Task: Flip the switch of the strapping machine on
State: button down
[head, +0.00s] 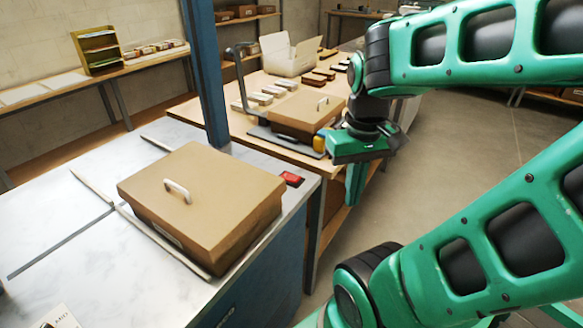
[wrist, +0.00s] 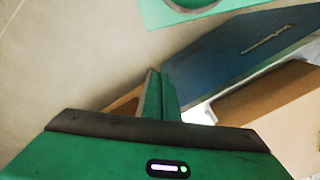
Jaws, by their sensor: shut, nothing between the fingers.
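The strapping machine (head: 90,160) has a pale metal top, a blue body (head: 262,285) and a blue upright (head: 207,75). A small red switch (head: 291,178) sits at the top's right corner, and its on or off position is too small to tell. My gripper (head: 355,200) is shut and empty, pointing down to the right of the switch and apart from it. In the wrist view my closed fingers (wrist: 162,75) show near the machine's blue side panel (wrist: 255,40). The switch does not show in that view.
A brown lidded box (head: 200,195) with a pale handle lies on the machine top, left of the switch. Behind, a wooden table (head: 262,82) carries another box (head: 302,110) and several small items. Open floor (head: 455,150) lies to the right.

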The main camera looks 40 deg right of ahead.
jog(key=w+d+r+n+g, duration=0.1)
jog(key=w+r+n, duration=0.5)
jog(key=w+n, duration=0.7)
notch_tip(320, 180, up, 2)
jog(key=n, duration=1.4)
send_over(296, 177)
jog(key=w+a, duration=0.1)
jog(key=w, duration=0.1)
jog(key=shift+w+a+r+g+h, duration=0.1)
jog(key=shift+r+g+h, duration=0.1)
jog(key=shift+g+h, duration=0.1)
jog(key=shift+f, duration=0.1)
jog(key=f, duration=0.4)
jog(key=s+f, duration=0.1)
jog(key=f, duration=0.4)
jog(key=s+f, duration=0.1)
jog(key=f, duration=0.3)
jog(key=shift+d+f, duration=0.25)
jog(key=shift+d, duration=0.15)
jog(key=shift+s+f, duration=0.1)
jog(key=shift+f, duration=0.1)
